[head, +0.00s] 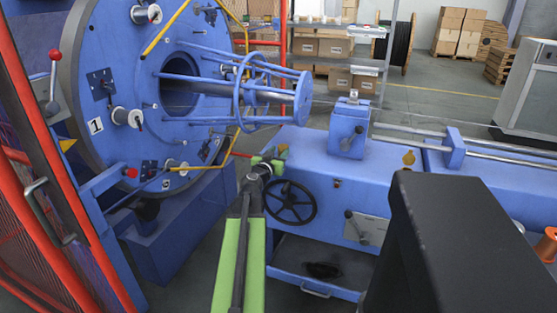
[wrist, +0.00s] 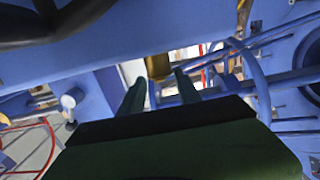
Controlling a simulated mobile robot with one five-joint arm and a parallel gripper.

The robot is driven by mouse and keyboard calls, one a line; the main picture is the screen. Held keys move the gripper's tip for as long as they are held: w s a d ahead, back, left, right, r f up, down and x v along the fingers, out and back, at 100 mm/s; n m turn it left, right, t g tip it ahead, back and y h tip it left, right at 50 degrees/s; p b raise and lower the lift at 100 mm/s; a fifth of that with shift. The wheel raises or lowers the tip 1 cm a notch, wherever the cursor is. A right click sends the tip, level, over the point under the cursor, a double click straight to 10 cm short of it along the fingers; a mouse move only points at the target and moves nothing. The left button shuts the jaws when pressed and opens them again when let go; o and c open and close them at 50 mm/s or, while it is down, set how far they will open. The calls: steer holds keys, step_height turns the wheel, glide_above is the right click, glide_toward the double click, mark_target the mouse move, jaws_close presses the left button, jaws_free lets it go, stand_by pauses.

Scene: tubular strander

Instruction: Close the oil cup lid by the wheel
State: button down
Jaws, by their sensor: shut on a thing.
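My gripper (head: 268,164) is at the left end of the blue bench, just above the black handwheel (head: 290,201). In the wrist view my two dark green fingers (wrist: 160,82) stand apart, with a brass piece of the oil cup (wrist: 158,66) between their tips. My gripper is shut on this piece. I cannot tell how far the lid is tilted, and the fingers hide the cup in the head view. The handwheel also shows at the top left of the wrist view (wrist: 62,18).
A second brass cup (head: 409,158) stands farther right on the bench. The blue strander disc (head: 105,60) and its tubular cage (head: 270,92) are close on the left and behind. A red fence (head: 45,190) is at left. Open floor (head: 445,105) lies beyond the bench.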

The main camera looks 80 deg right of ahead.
stand_by(0.3)
steer(key=c, duration=0.8)
jaws_free()
steer(key=shift+c, duration=0.2)
steer(key=shift+a, duration=0.1)
